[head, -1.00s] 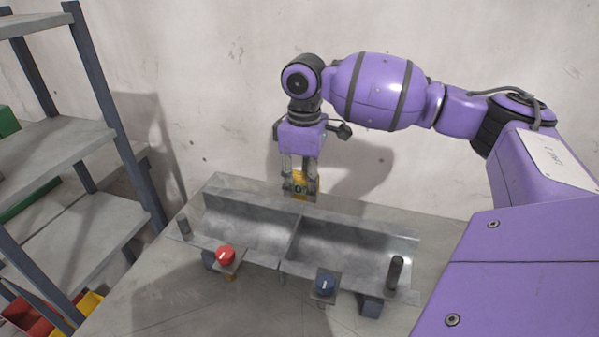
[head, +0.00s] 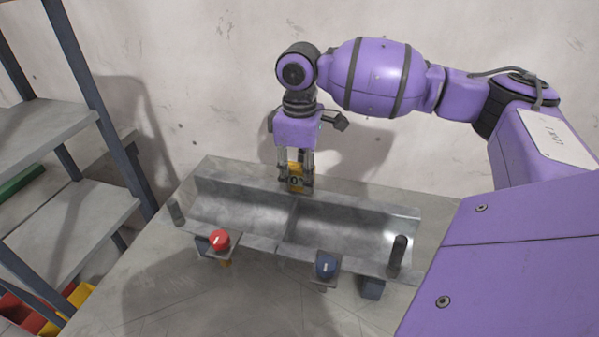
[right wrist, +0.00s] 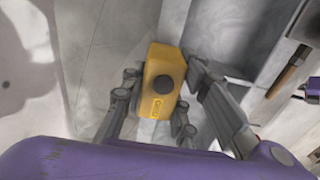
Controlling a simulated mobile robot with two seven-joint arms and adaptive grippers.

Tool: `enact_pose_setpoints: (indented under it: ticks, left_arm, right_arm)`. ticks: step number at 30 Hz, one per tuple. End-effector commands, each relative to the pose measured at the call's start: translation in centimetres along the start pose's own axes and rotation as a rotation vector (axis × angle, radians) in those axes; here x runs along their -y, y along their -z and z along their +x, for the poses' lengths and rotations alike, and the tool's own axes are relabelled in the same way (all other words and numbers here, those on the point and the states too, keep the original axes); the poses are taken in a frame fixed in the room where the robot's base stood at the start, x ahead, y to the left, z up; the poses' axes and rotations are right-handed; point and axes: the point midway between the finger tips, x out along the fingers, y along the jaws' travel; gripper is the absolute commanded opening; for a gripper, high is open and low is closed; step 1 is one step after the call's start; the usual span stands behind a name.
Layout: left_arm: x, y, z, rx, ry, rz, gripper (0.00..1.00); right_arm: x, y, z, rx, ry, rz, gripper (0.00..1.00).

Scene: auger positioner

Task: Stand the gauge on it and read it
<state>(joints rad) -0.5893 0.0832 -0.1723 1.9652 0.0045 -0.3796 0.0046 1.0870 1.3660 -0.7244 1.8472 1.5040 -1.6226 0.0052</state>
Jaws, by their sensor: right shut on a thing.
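A yellow gauge (head: 295,178) with a dark round dial is held between the fingers of my right gripper (head: 296,184), at the back edge of the metal trough. In the right wrist view the gauge (right wrist: 162,82) sits between the two fingers, with a dark round knob on the face toward the camera. My right gripper points down and is shut on the gauge. The grey metal trough (head: 350,232) lies on the table with a divider across its middle. I cannot tell whether the gauge touches the trough's back rim. My left gripper is not in view.
Grey shelves (head: 65,205) stand at the left. The front of the table (head: 190,295) is bare.

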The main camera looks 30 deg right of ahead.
Motion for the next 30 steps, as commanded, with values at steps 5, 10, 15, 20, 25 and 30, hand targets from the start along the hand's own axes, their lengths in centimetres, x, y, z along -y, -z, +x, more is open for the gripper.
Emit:
enact_pose_setpoints:
  ticks: [5, 10, 15, 20, 25, 30]
  left_arm:
    - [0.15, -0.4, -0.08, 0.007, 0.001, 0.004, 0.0]
    - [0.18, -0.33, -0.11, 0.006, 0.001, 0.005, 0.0]
    - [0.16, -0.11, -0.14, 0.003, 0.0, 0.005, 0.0]
    - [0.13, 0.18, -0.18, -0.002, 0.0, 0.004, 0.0]
    - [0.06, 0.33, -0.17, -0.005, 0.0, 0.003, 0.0]
    - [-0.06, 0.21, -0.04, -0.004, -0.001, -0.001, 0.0]
  right_arm:
    - [0.0, 0.01, 0.31, 0.0, 0.0, 0.0, 0.0]
    - [0.0, 0.01, 0.65, 0.0, 0.0, 0.0, 0.0]
    - [-0.03, 0.0, 0.97, 0.0, -0.001, 0.0, 0.29]
    - [-0.02, 0.0, 0.97, 0.0, 0.0, 0.0, 0.5]
    - [-0.01, 0.0, 0.98, 0.0, 0.0, 0.0, 0.5]
    - [-0.01, 0.0, 0.83, 0.0, 0.0, 0.0, 0.5]
